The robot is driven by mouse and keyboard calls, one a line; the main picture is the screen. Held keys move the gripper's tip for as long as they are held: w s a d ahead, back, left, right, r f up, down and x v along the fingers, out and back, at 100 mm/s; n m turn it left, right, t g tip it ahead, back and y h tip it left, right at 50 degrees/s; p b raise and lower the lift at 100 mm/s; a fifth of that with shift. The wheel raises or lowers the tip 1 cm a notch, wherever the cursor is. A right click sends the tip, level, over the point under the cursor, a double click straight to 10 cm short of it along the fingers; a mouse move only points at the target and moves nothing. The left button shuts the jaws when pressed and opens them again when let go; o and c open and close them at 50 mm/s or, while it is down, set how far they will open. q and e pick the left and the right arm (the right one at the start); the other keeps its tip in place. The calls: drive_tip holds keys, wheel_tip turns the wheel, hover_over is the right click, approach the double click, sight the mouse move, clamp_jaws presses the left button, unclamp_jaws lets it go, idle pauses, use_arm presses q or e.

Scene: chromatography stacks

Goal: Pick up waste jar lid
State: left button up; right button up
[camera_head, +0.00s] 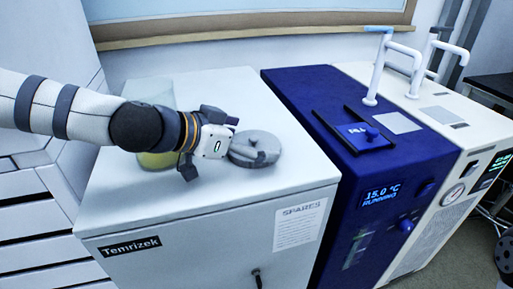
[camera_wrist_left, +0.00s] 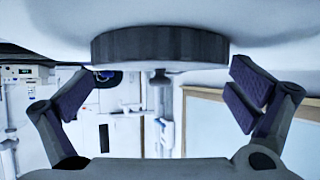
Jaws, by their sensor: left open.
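A glass jar (camera_head: 152,92) with yellow liquid stands behind my left arm, partly hidden. My right gripper is out of view.
The white cabinet (camera_head: 115,205) has free top space in front of and right of the lid. A blue chiller (camera_head: 290,85) showing 15.0 °C stands to the right, with white pipes (camera_head: 375,65) rising behind. A wooden-framed window ledge (camera_head: 250,27) runs along the back.

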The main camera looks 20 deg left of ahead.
use_arm(q)
drive_tip(key=shift+w+d+f, duration=0.2)
drive_tip(key=shift+w, duration=0.1)
drive_tip(key=shift+r, duration=0.3)
drive_tip(key=c, duration=1)
drive_tip(key=shift+s+f, duration=0.1)
drive_tip(key=shift+f, duration=0.05)
drive_tip(key=shift+c, duration=0.8)
